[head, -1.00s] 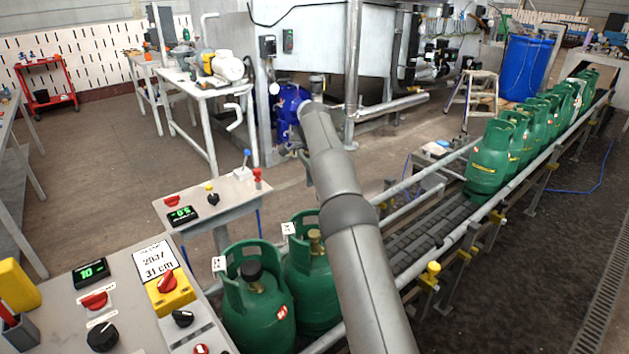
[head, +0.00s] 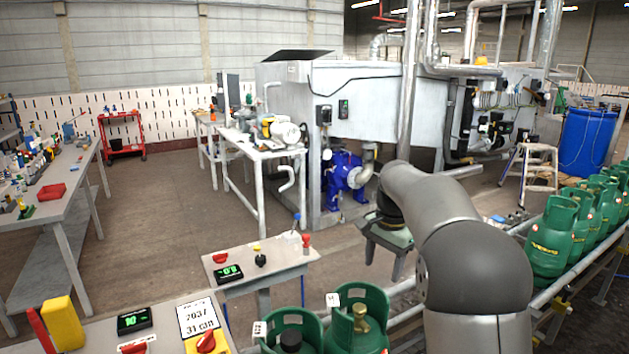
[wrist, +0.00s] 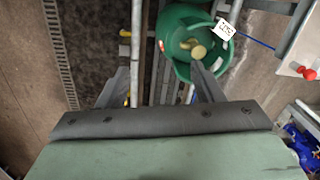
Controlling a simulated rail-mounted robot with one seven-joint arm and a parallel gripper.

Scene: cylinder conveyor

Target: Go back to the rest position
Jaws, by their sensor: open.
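My gripper (head: 384,262) is in the middle of the head view, in front of the blue pump, pointing down. Its jaws are open and empty. In the wrist view my gripper (wrist: 165,78) shows two dark fingers spread apart. A green gas cylinder (wrist: 178,38) with a brass valve and white tag is below, partly behind the right finger and apart from it. In the head view two green cylinders, one with a black cap (head: 290,333) and one with a brass valve (head: 357,330), stand at the bottom edge, cut off.
More green cylinders (head: 552,240) line the conveyor at right. A control panel (head: 165,335) is at bottom left and a small control stand (head: 262,262) behind it. The blue pump (head: 345,178) and large grey tank (head: 375,105) stand behind. Open floor lies left of centre.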

